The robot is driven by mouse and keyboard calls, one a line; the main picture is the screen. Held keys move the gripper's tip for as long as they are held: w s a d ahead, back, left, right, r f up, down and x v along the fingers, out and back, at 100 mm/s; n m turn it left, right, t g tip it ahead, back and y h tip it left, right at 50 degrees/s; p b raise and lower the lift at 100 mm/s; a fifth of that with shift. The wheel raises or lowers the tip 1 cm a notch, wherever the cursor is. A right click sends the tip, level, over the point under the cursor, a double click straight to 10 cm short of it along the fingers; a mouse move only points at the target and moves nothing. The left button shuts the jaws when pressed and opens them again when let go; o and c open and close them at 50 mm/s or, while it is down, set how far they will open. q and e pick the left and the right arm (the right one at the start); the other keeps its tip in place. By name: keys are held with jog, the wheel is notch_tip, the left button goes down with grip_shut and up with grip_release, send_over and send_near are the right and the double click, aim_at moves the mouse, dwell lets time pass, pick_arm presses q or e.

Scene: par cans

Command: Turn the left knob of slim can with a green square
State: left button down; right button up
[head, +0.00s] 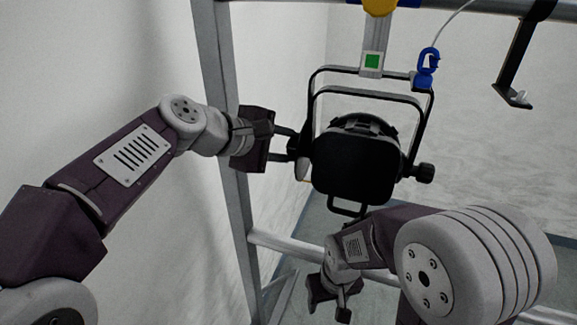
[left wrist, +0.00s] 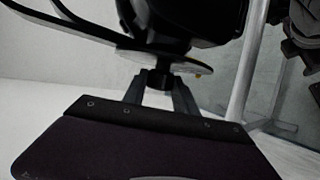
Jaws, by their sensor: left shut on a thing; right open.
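The slim can (head: 355,168) is a black lamp hanging in a black yoke, below a grey bracket with a green square (head: 372,61). My left gripper (head: 290,145) reaches it from the left and is shut at the yoke's left side. In the left wrist view, the black left knob (left wrist: 156,78) sits between the fingertips of my left gripper (left wrist: 158,92). In the head view the fingers mostly hide this knob. The right knob (head: 425,172) sticks out on the yoke's other side. My right gripper (head: 330,292) is open and empty, low below the can.
A grey metal upright (head: 225,130) stands behind my left gripper, with a lower rail (head: 285,245) joining it. A blue clip (head: 428,65) with a white cable hangs at the yoke's top right. A black bracket (head: 520,60) hangs at the upper right. A white wall is at the left.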

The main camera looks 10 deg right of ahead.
pick_arm(q)
notch_tip(320, 180, down, 3)
jog(key=m+t+h+b, duration=0.1)
jog(key=t+h+b, duration=0.1)
jog(key=b, duration=0.9)
jog(key=m+t+h+b, duration=0.1)
jog(key=h+b, duration=0.3)
jog(key=b, duration=0.7)
jog(key=m+t+h+b, duration=0.2)
jog(key=h+b, duration=0.1)
jog(key=b, duration=0.8)
jog(key=shift+r+t, duration=0.2)
jog(key=shift+t, duration=0.1)
jog(key=shift+r+m+h+b, duration=0.15)
jog(key=shift+m+h+b, duration=0.3)
jog(key=shift+b, duration=0.35)
jog(key=shift+r, duration=0.1)
jog(key=shift+r, duration=0.1)
jog(key=c, duration=1)
grip_release()
jog(key=shift+c, duration=0.2)
jog(key=shift+o, duration=0.4)
jog(key=shift+d, duration=0.15)
